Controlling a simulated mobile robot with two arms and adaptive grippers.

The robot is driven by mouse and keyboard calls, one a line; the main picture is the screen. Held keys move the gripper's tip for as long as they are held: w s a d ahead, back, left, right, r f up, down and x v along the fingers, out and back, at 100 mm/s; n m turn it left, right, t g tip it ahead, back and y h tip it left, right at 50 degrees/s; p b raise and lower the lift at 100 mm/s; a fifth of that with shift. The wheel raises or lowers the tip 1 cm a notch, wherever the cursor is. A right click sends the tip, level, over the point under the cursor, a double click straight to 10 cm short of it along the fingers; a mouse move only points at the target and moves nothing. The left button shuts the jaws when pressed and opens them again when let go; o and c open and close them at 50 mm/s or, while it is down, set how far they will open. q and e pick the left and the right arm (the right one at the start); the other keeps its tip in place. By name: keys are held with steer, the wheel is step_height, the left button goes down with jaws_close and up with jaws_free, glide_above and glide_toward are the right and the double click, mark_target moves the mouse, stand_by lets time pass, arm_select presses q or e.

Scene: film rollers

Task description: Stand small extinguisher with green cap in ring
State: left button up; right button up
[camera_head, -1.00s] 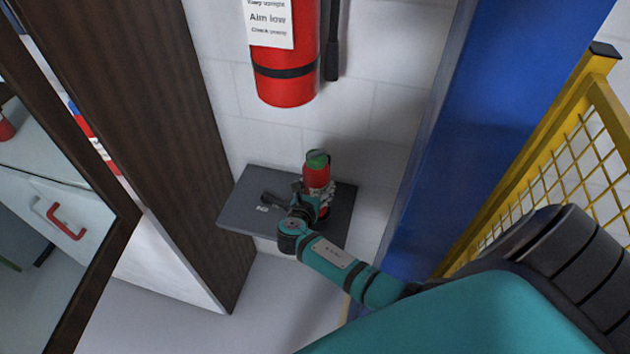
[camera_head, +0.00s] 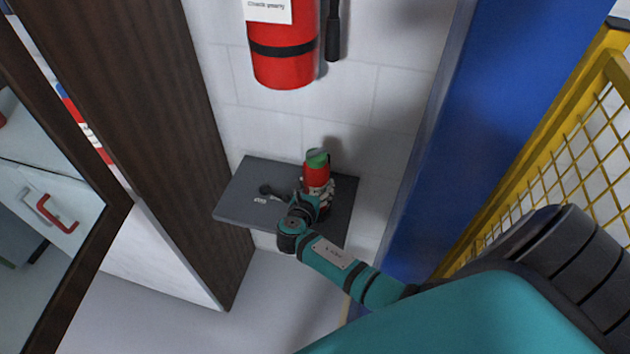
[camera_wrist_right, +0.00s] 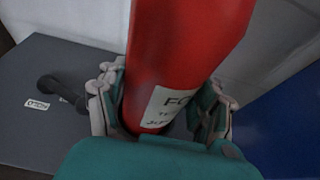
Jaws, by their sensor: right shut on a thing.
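The small red extinguisher with a green cap (camera_head: 316,172) is upright over the right part of the grey shelf (camera_head: 246,190). My right gripper (camera_head: 318,192) is shut around its lower body. In the right wrist view the red body (camera_wrist_right: 180,55) with a white label stands between the two fingers of my right gripper (camera_wrist_right: 165,105). My left gripper is not in view.
A large red extinguisher (camera_head: 285,55) hangs on the white wall above the shelf. A dark wooden panel (camera_head: 130,120) stands at left. A blue post (camera_head: 470,110) and yellow mesh fence (camera_head: 560,150) stand at right. The shelf's left part is mostly clear.

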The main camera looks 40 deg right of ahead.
steer(key=shift+w+f+b, duration=0.1)
steer(key=shift+f+b, duration=0.2)
steer(key=shift+b, duration=0.05)
steer(key=o, duration=1.7)
steer(key=shift+o, duration=0.5)
steer(key=shift+s+f, duration=0.2)
steer(key=shift+f, duration=0.1)
steer(key=v, duration=1.2)
steer(key=s+a+f+m+g+y+b, duration=0.1)
steer(key=s+f+m+g+y+b, duration=0.35)
steer(key=f, duration=1.05)
steer(key=s+a+f+m+t+y+p, duration=0.15)
steer(key=s+f, duration=0.55)
steer(key=f, duration=0.7)
steer(key=s+f+m+g+y+b, duration=0.2)
steer(key=s+f+m, duration=0.6)
steer(key=s, duration=0.5)
steer(key=s+f+m+g+y+b, duration=0.2)
steer(key=s+f+m, duration=0.7)
steer(key=s, duration=0.5)
steer(key=shift+s+f+m+g+y, duration=0.3)
steer(key=shift+f+g+y, duration=0.1)
steer(key=shift+f+g, duration=0.15)
